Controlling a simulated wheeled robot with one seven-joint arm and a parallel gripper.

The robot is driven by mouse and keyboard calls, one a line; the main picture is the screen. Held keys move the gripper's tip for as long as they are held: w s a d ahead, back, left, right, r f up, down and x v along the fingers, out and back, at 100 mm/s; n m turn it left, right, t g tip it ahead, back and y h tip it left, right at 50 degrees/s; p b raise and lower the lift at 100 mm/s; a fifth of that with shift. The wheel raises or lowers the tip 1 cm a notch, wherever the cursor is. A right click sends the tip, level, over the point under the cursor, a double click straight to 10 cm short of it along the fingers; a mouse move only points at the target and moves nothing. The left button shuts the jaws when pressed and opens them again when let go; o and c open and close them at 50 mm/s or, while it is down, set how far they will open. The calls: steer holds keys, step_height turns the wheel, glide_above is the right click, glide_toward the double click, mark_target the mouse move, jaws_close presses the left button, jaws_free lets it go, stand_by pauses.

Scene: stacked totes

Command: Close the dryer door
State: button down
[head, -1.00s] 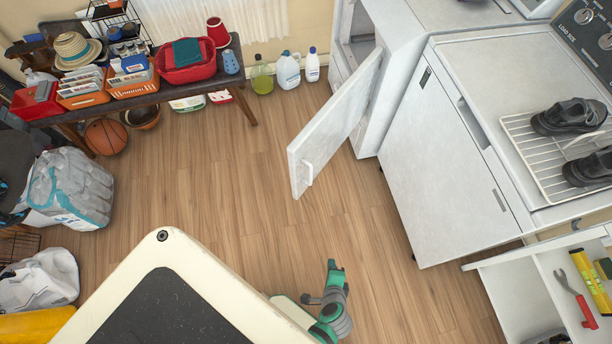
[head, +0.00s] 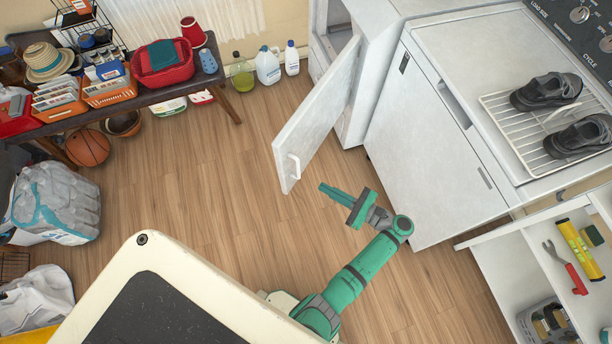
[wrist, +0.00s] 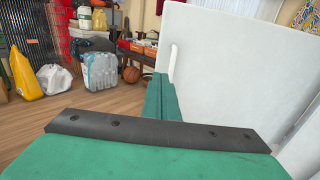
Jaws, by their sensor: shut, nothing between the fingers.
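The open white door (head: 318,115) stands swung out from a white appliance (head: 372,70) at the upper middle of the head view. Its pale handle (head: 293,166) is near the free edge. My gripper (head: 323,187) is shut and empty, to the right of the handle and lower in the picture, its fingers pointing left. In the wrist view the shut fingers (wrist: 160,97) point ahead. The door (wrist: 225,70) fills the right of that view, with its handle (wrist: 174,62) just past the fingertips. I cannot tell whether the fingers touch the door.
A second white appliance (head: 425,150) stands right of the first, with shoes on a wire rack (head: 500,125). An open shelf unit (head: 500,270) with tools is at the lower right. The wooden floor between is clear.

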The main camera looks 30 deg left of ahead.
mark_target(284, 166)
steer(key=a, duration=1.3)
steer(key=shift+a, duration=0.3)
steer(key=shift+a, duration=0.1)
